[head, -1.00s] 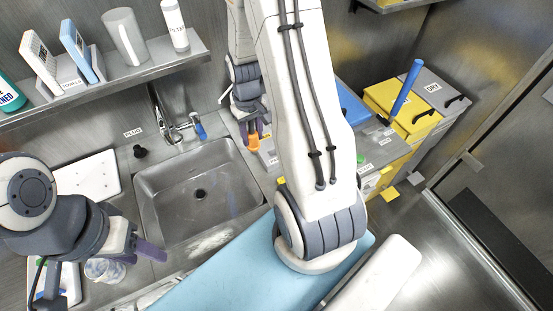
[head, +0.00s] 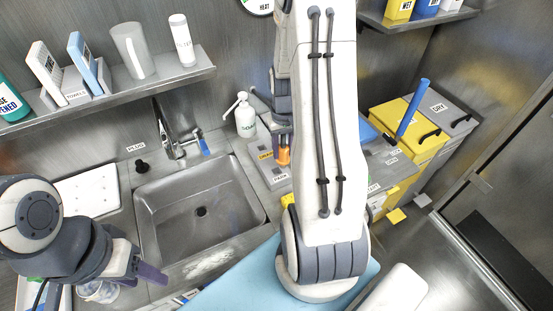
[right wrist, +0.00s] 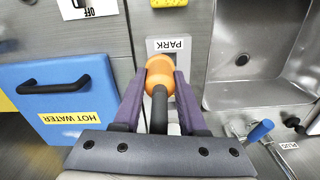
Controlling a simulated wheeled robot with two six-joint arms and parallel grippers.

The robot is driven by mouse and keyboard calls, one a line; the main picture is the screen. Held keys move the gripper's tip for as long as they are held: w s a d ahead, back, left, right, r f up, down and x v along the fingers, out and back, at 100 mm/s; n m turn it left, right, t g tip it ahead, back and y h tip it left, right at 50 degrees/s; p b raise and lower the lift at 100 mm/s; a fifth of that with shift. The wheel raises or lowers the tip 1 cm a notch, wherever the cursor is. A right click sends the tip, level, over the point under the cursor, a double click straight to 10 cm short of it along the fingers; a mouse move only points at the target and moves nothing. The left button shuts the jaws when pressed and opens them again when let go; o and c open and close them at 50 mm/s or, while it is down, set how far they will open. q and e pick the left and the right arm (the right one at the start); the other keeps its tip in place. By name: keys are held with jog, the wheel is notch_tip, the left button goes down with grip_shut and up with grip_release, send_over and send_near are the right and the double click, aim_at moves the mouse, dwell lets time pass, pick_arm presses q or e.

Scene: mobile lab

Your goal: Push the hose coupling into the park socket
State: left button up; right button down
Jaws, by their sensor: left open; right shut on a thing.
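The orange hose coupling (right wrist: 160,68) with its dark hose (right wrist: 159,110) sits between the purple fingers of my right gripper (right wrist: 160,82), which is shut on it. In the head view, the coupling (head: 283,157) hangs below my right gripper (head: 282,140), just above the counter by the PARK label (head: 279,178). In the right wrist view, the grey PARK plate (right wrist: 168,44) lies just beyond the coupling. The socket opening is hidden, so I cannot tell whether the coupling touches it. My left gripper (head: 148,266) is open and empty, low at the left.
The sink (head: 203,200) and tap (head: 170,140) are left of the coupling. A soap bottle (head: 244,116) stands close behind it. In the wrist view, a blue HOT WATER box (right wrist: 60,95) is at the left and a yellow item (right wrist: 168,3) lies past the plate.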

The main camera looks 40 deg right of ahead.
jog(key=shift+w+a+f, duration=0.55)
jog(key=shift+w+a, duration=0.1)
jog(key=shift+a, duration=0.05)
jog(key=shift+f+p, duration=0.35)
jog(key=shift+f, duration=1.7)
jog(key=shift+f, duration=0.1)
jog(key=shift+f, duration=0.15)
jog(key=shift+c, duration=2.3)
grip_release()
jog(key=shift+r, duration=0.2)
